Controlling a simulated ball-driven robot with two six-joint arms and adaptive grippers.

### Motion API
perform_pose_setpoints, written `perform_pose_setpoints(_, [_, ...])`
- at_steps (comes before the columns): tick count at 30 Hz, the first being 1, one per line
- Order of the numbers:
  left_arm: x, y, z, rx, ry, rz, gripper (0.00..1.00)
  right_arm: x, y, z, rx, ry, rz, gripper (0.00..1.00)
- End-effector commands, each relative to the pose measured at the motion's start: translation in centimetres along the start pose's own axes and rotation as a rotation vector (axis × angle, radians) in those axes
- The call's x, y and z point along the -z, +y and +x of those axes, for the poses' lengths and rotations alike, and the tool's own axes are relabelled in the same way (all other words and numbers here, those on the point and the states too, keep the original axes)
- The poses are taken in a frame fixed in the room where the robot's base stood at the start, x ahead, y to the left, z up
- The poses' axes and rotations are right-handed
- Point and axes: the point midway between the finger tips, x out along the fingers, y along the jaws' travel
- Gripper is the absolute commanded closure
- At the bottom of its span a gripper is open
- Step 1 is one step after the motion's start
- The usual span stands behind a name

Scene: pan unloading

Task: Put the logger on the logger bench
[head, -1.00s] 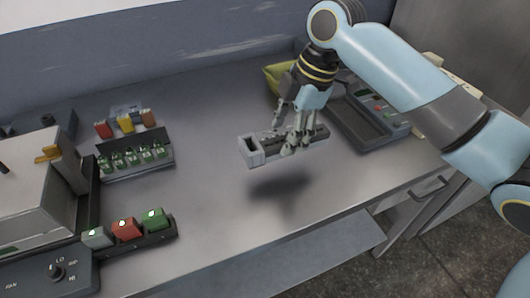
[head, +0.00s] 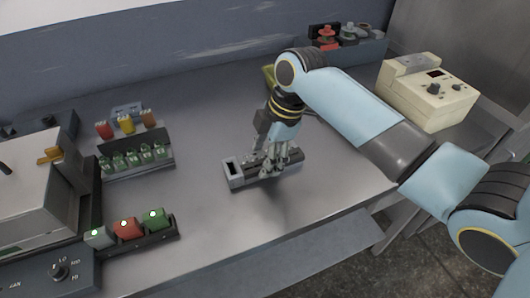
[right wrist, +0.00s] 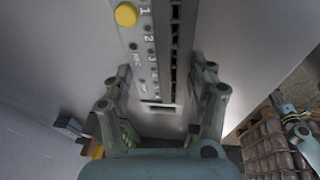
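The logger (head: 262,172) is a long grey device with a pale, slotted left end. It appears to lie flat on the grey bench top (head: 215,215), near the middle. In the right wrist view the logger (right wrist: 152,60) shows a yellow button, printed numbers and a row of dark slots. My right gripper (head: 277,163) points down over the logger. My left gripper is not in view.
Left of the logger are a rack of green items (head: 135,158) and a row of coloured blocks (head: 130,229). A cream box with knobs (head: 427,92) and a blue-grey bin (head: 348,45) stand at the back right. The bench in front of the logger is clear.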

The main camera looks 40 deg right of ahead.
Motion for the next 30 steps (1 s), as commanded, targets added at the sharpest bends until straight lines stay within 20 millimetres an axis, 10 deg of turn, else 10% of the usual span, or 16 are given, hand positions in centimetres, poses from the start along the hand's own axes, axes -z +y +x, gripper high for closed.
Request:
perform_pose_setpoints(16, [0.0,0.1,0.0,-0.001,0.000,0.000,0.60,0.1,0.1,-0.9,-0.003,0.001,0.000,0.20])
perform_pose_setpoints(30, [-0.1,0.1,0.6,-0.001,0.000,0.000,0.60,0.0,0.2,-10.4,-0.004,-0.001,-0.002,0.20])
